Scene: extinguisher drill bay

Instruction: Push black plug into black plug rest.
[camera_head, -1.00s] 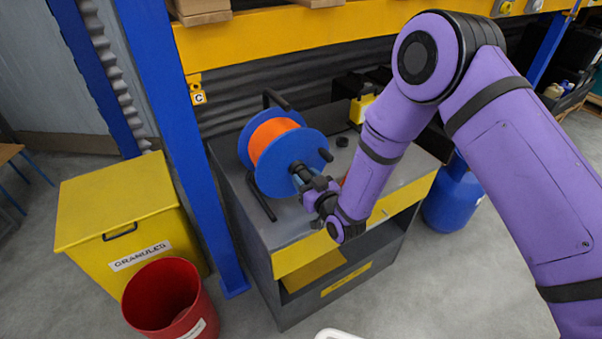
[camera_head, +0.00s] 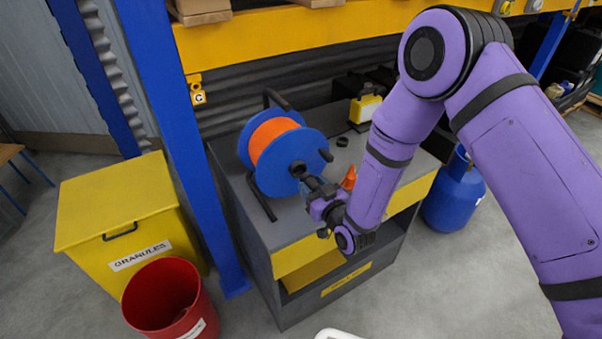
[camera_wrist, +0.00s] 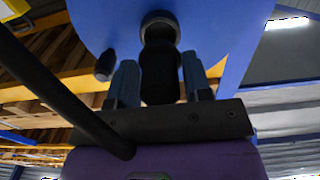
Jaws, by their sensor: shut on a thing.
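The black plug (camera_wrist: 160,75) is between the two blue-grey fingers of my gripper (camera_wrist: 160,85) in the wrist view. My gripper (camera_head: 306,181) is shut on it, in front of the blue reel disc (camera_head: 279,178). A dark round socket with a grey rim (camera_wrist: 160,18) sits in the blue disc at the plug's far end; it looks like the plug rest. The plug's tip overlaps this socket in the wrist view; I cannot tell how deep it sits. In the head view the plug is mostly hidden by my gripper.
The reel carries orange hose or cable (camera_head: 270,138) and stands on a grey bench (camera_head: 232,178). Its dark crank knob (camera_wrist: 105,65) is close beside my left finger in the wrist view. An orange object (camera_head: 349,178) is partly behind my forearm. A blue post (camera_head: 180,130) stands left.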

